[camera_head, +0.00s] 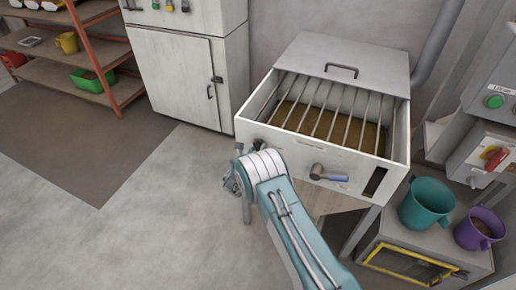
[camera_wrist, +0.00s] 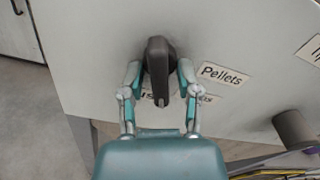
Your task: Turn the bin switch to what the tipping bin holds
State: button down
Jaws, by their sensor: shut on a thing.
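The tipping bin (camera_head: 252,112) is a pale box with a barred grate. Brown material (camera_head: 343,131) lies under the bars; its grain is too small to make out. The bin switch (camera_wrist: 159,58) is a dark elongated knob on the bin's front, upright in the wrist view, with a pale mark at its lower end. My gripper (camera_wrist: 160,76) is shut on the knob, one finger on each side. A "Pellets" label (camera_wrist: 224,75) sits right of the knob; another label below is partly covered.
A lever with a blue-grey grip (camera_head: 328,173) sticks out of the bin front to the right. A teal jug (camera_head: 427,203) and a purple jug (camera_head: 479,229) stand at the right. A cabinet (camera_head: 178,75) stands behind left; the floor on the left is clear.

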jog(key=shift+a+r+m, duration=0.1)
jog(key=shift+a+m, duration=0.1)
jog(key=shift+m, duration=0.85)
jog(key=shift+a+r+m, duration=0.1)
jog(key=shift+a+m, duration=0.05)
jog(key=shift+m, duration=0.9)
